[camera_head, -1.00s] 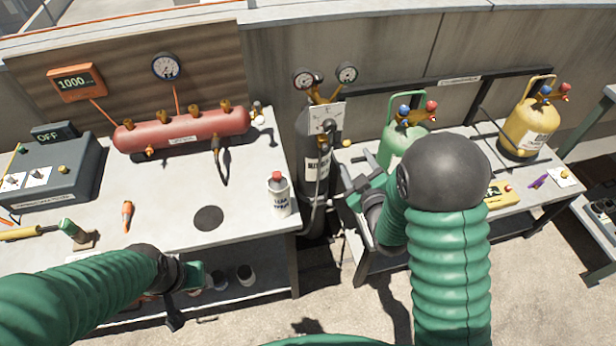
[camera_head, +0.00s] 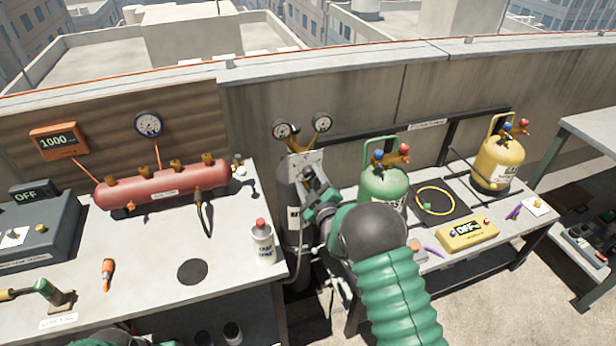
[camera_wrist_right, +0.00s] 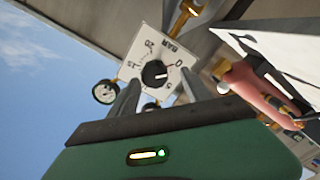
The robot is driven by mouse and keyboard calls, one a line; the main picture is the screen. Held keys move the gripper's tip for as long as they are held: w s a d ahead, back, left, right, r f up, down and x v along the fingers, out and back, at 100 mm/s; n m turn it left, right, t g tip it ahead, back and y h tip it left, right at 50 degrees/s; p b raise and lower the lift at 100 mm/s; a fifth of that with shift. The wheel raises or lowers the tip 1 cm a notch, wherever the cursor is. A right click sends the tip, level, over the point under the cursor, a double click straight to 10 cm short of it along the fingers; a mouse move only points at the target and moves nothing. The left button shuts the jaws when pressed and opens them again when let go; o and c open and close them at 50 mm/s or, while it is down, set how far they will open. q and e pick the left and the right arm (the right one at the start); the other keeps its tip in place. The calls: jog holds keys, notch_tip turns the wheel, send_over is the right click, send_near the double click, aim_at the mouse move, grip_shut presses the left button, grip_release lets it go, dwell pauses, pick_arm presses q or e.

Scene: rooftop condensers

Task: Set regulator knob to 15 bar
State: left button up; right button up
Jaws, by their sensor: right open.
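The regulator's pale dial plate (camera_head: 303,163) stands on top of the dark grey cylinder (camera_head: 292,215) between the benches. In the right wrist view the plate (camera_wrist_right: 139,52) is turned, with a black knob (camera_wrist_right: 154,73) at its middle. A white mark on the knob faces the plate's right side; its exact reading is too small to tell. My right gripper (camera_head: 318,196) is close in front of the plate. In the wrist view its open fingers (camera_wrist_right: 156,92) stand on either side below the knob, with no clear contact. Of my left arm only the wrist shows, at the bottom edge.
Two round gauges (camera_head: 283,130) and (camera_head: 322,123) rise above the plate. A green cylinder (camera_head: 383,186) stands right of my right gripper. A concrete wall (camera_head: 350,95) runs behind.

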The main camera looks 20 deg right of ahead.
jog(key=shift+w+d, duration=0.15)
jog(key=shift+w, duration=0.3)
jog(key=shift+d, duration=0.4)
jog(key=shift+a, duration=0.3)
jog(key=c, duration=0.9)
jog(key=shift+d, duration=0.1)
grip_shut()
pick_arm(q)
jog(key=shift+d+r, duration=0.1)
jog(key=shift+d, duration=0.3)
pick_arm(e)
jog(key=shift+f, duration=0.1)
